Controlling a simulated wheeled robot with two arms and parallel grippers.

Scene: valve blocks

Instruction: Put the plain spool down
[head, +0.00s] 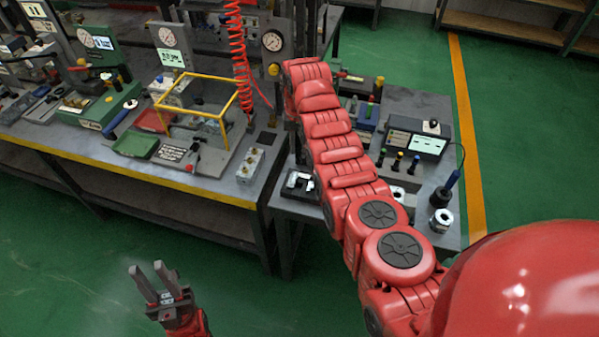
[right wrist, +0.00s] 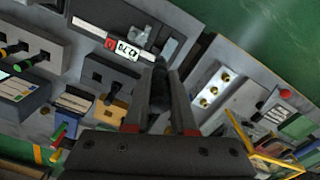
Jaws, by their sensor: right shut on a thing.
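My right gripper (right wrist: 163,78) is shut on a small dark piece (right wrist: 159,88), which shows between its fingers in the right wrist view. It looks like the plain spool, but its details are too dark to tell. In the head view my right arm hides this gripper and the piece. A light valve block (right wrist: 217,84) with several brass ports lies to the right of the fingers in the wrist view; a block (head: 250,166) stands near the bench corner in the head view. My left gripper (head: 152,282) is open and empty above the floor.
A yellow frame (head: 205,100) stands on the left bench (head: 130,165), by a coiled red hose (head: 238,60).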

